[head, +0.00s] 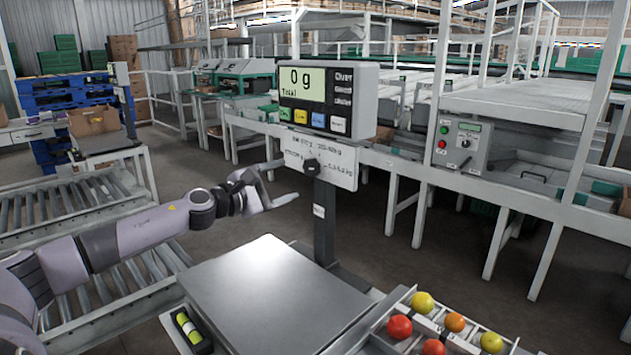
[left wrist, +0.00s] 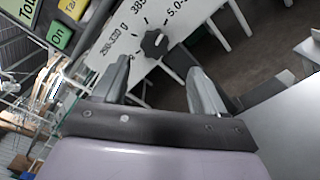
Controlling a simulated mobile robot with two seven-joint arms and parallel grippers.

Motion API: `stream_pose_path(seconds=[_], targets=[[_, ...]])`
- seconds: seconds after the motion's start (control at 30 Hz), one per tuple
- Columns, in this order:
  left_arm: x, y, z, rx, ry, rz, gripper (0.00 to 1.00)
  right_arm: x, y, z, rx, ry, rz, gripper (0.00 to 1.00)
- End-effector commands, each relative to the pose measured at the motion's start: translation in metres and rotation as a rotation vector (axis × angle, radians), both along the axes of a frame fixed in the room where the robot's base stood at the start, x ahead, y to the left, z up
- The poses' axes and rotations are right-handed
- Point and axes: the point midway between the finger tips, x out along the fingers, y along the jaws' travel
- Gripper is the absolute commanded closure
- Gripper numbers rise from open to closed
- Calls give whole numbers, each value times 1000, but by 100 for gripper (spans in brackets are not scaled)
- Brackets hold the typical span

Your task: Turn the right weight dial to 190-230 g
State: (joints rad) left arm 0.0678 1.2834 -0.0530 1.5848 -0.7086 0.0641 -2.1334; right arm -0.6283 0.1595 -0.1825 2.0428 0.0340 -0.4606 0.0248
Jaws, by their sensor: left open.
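A black weight dial (head: 311,167) sits on a white label plate (head: 336,158) below the scale's display (head: 303,84), which reads 0 g. In the left wrist view the dial (left wrist: 154,43) shows just beyond the fingertips, with gram ranges printed around it, partly cut off. Where its pointer aims I cannot tell. My left gripper (head: 290,180) is open and empty, its fingers spread left of and below the dial in the head view. In the left wrist view my left gripper (left wrist: 159,67) has the dial roughly between its fingertips, apart from them. My right gripper is out of view.
The scale's bare metal platform (head: 266,285) lies below my arm. A tray with several red, orange and yellow tomatoes (head: 399,327) stands at front right. A dark post (head: 325,225) carries the display. A grey control box (head: 461,142) hangs on the frame behind.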

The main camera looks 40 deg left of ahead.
Motion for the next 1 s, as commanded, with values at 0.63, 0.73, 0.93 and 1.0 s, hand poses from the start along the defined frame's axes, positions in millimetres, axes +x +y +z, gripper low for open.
stream_pose_path(seconds=[0.63, 0.73, 0.93, 1.0], targets=[[26, 1, 11, 62, -14, 2, 28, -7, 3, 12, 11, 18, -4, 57], [34, 2, 10, 59, -14, 4, 28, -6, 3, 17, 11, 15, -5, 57], [50, -1, 10, 59, -13, 2, 28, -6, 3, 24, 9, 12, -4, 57], [55, -1, 9, 58, -12, 3, 28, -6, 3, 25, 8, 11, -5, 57]])
